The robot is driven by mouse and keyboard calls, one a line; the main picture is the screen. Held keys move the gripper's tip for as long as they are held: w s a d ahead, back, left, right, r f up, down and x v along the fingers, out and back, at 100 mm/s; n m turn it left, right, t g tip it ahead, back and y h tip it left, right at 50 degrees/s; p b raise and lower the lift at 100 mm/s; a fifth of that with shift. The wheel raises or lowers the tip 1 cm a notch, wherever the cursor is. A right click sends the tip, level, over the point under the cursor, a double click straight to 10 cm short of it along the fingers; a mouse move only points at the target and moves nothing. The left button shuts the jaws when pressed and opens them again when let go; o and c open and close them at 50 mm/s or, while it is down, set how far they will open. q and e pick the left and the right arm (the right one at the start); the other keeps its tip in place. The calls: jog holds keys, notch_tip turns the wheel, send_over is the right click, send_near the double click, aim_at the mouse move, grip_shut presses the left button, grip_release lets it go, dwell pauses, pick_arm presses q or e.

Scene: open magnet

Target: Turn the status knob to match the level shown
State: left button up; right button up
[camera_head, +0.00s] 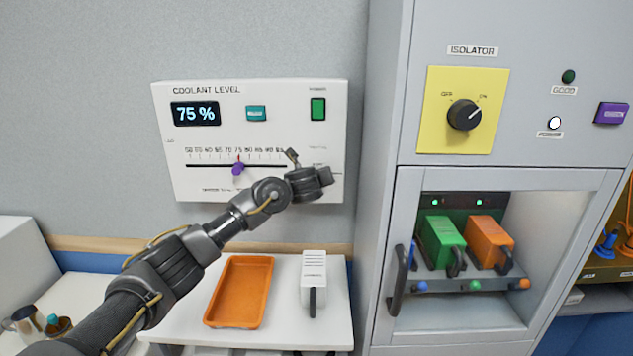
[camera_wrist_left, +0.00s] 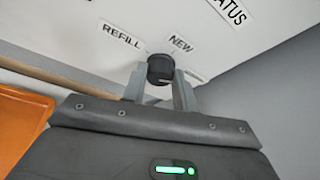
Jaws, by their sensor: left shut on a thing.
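A white coolant level panel (camera_head: 262,100) is on the wall; its display (camera_head: 195,113) reads 75 %. A purple slider (camera_head: 238,169) sits on the scale near the 75 mark. In the left wrist view the dark round status knob (camera_wrist_left: 161,69) is between the REFILL label (camera_wrist_left: 122,46) and the NEW label (camera_wrist_left: 180,44), with the STATUS label (camera_wrist_left: 226,10) above right. My left gripper (camera_wrist_left: 160,88) is shut on this knob. In the head view my left gripper (camera_head: 312,170) covers the panel's lower right, hiding the knob. Its pointer direction is unclear. My right gripper is not in view.
The panel also has a teal button (camera_head: 256,113) and a green switch (camera_head: 318,109). An orange tray (camera_head: 240,292) and a white handled block (camera_head: 314,280) stand on the counter below. A grey cabinet (camera_head: 384,190) with an isolator knob (camera_head: 464,115) rises close at right.

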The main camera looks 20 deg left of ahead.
pick_arm(q)
jog(key=shift+m, duration=0.4)
jog(key=shift+d+f+y, duration=0.1)
jog(key=shift+y, duration=0.3)
jog(key=o, duration=1)
jog(key=shift+c, duration=0.2)
jog(key=shift+s, duration=0.1)
jog(key=v, duration=1)
jog(key=shift+s+r, duration=0.2)
jog(key=shift+r, duration=0.15)
